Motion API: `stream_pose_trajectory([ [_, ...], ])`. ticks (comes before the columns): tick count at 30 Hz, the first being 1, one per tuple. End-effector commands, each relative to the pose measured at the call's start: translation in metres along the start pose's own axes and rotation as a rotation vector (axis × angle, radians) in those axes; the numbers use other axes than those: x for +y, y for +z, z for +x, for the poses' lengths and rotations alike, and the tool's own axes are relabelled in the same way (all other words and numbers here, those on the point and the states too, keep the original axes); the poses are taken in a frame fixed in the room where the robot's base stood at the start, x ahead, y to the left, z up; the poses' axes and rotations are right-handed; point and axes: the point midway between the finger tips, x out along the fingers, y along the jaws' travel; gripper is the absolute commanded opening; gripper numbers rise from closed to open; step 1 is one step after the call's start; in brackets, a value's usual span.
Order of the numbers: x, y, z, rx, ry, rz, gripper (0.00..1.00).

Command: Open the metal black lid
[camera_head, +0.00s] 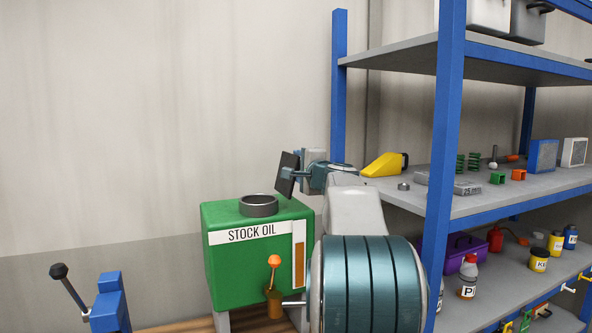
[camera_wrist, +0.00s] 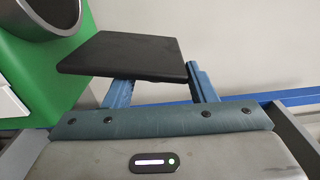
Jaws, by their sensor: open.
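A flat, square black plate, which looks like the metal black lid (camera_head: 287,174), stands steeply tilted right of and above the green stock oil tank (camera_head: 222,268). In the wrist view the black lid (camera_wrist: 125,52) lies just beyond my fingers and hides the end of the left one. My gripper (camera_head: 300,171) is open, with its blue fingers apart behind the plate. It also shows in the wrist view (camera_wrist: 157,82). I cannot tell whether the fingers touch the plate or what supports it. The tank's round dark neck (camera_head: 258,206) shows no cover over it.
A blue-framed shelf (camera_head: 447,150) stands close on the right, holding a yellow object (camera_head: 384,165), bottles and small parts. An orange-knobbed lever (camera_head: 274,262) is in front of the tank. A blue device with a black-knobbed lever (camera_head: 110,303) is at lower left. The left wall side is clear.

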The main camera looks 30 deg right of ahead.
Motion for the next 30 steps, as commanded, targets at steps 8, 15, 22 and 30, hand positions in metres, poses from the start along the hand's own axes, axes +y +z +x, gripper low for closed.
stream_pose_trajectory([
  [8, 0.004, 0.000, -0.059, 0.001, -0.001, -0.001, 0.51],
  [15, 0.003, -0.001, -0.096, 0.001, 0.000, 0.000, 0.51],
  [22, 0.002, -0.001, -0.109, 0.000, 0.001, 0.001, 0.51],
  [30, 0.001, -0.001, -0.109, 0.000, 0.001, 0.001, 0.51],
])
